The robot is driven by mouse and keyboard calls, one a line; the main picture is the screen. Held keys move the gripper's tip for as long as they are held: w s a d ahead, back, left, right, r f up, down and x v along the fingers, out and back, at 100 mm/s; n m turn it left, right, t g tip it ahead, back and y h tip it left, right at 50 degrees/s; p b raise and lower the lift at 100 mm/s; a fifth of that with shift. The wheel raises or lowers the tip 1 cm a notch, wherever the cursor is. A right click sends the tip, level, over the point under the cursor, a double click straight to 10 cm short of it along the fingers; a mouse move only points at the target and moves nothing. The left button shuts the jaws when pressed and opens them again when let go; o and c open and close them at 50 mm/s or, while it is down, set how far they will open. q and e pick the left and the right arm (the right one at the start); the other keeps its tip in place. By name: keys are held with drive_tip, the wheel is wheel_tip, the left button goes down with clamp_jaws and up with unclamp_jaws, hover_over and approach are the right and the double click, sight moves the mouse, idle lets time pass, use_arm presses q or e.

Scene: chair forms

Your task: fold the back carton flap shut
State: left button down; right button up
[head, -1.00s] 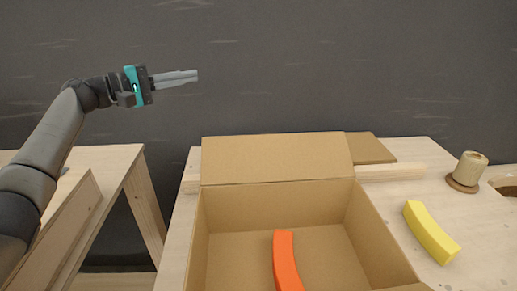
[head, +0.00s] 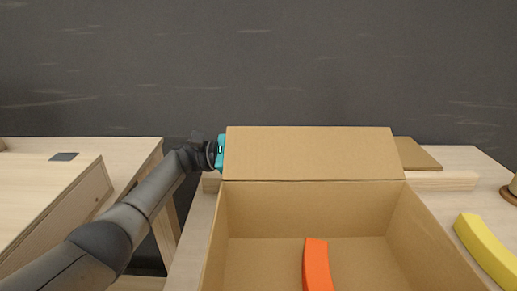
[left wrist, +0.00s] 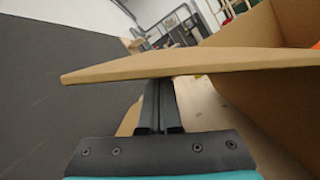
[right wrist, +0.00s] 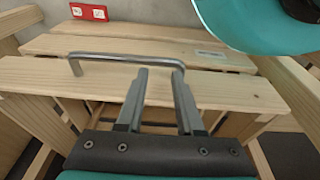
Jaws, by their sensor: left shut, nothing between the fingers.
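The open brown carton (head: 300,208) stands on the wooden table. Its back flap (head: 310,153) stands up from the rear rim, leaning away from the box. My left gripper (left wrist: 158,88) is shut and empty. In the head view only its teal wrist part shows at the flap's left edge, and its fingers are hidden behind the flap. In the left wrist view the flap's edge (left wrist: 200,65) crosses just over the fingertips; I cannot tell if they touch. My right gripper (right wrist: 160,74) is open, away from the carton, by a metal bar handle (right wrist: 120,57).
An orange curved piece (head: 317,265) lies inside the carton. A yellow curved piece (head: 485,250) lies to its right. A wooden strip (head: 440,181) and a flat brown piece (head: 417,154) lie behind the carton. Another wooden table (head: 60,190) stands to the left, across a gap.

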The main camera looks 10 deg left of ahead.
sight(294, 143)
use_arm(q)
drive_tip(key=shift+x, duration=2.05)
use_arm(e)
drive_tip(key=shift+w+r, duration=0.15)
use_arm(q)
drive_tip(key=shift+r, duration=0.1)
use_arm(e)
drive_tip(key=shift+w+a+r, duration=0.1)
use_arm(q)
drive_tip(key=shift+s+r+m, duration=0.1)
drive_tip(key=shift+r+m, duration=0.05)
drive_tip(key=shift+m, duration=0.25)
use_arm(e)
drive_tip(key=shift+w+r, duration=0.2)
drive_tip(key=shift+r, duration=0.05)
use_arm(q)
drive_tip(key=shift+b, duration=0.3)
